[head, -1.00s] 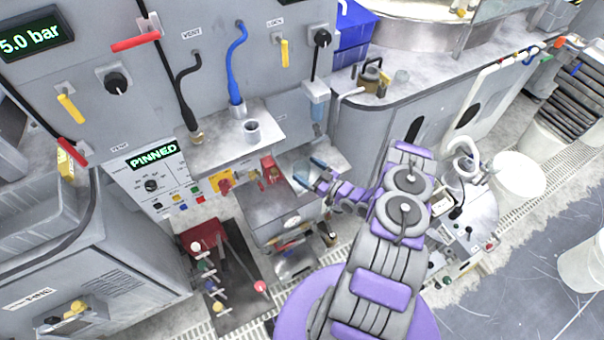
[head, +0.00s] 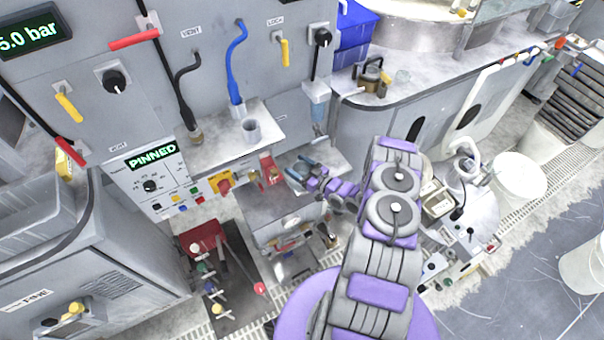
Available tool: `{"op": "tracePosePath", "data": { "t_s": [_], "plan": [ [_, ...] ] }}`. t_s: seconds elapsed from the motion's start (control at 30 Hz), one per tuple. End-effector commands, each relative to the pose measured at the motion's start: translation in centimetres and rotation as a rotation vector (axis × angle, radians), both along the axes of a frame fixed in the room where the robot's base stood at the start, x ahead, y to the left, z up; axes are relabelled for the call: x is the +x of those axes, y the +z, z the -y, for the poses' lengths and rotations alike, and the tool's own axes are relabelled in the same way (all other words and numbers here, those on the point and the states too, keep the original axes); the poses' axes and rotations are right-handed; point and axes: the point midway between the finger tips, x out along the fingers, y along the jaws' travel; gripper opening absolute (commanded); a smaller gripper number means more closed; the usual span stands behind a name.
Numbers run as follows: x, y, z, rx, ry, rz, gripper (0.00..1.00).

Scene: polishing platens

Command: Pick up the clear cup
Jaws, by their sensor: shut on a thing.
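My gripper (head: 305,172) is at the end of my purple and grey arm, by the low ledge below the shelf. It is shut on a small pale bluish thing (head: 298,170). That thing is too small and too covered to tell whether it is a cup. A small clear cup (head: 402,76) stands on the counter at the upper right, apart from my gripper. A grey cup (head: 252,131) stands upright on the shelf, above and left of my gripper.
The pale shelf (head: 222,147) juts out below black and blue hoses. A clear-bodied filter (head: 318,104) hangs above my gripper. A grey box (head: 275,210) and a red-topped stand with levers (head: 203,240) are below left.

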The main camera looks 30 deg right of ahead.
Motion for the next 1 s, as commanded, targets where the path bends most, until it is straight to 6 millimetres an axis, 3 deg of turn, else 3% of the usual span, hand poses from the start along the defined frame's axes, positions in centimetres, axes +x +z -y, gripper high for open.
{"op": "tracePosePath", "data": {
  "t_s": [0.2,0.57,0.87,1.0],
  "plan": [
    [0.0,0.0,0.0,0.000,0.000,0.000,0.39],
    [0.0,0.5,0.0,-0.001,0.000,0.000,0.39],
    [0.0,3.7,0.1,-0.001,0.000,0.000,0.39],
    [-2.8,3.9,-0.3,0.004,-0.004,-0.005,0.39]
  ]
}}
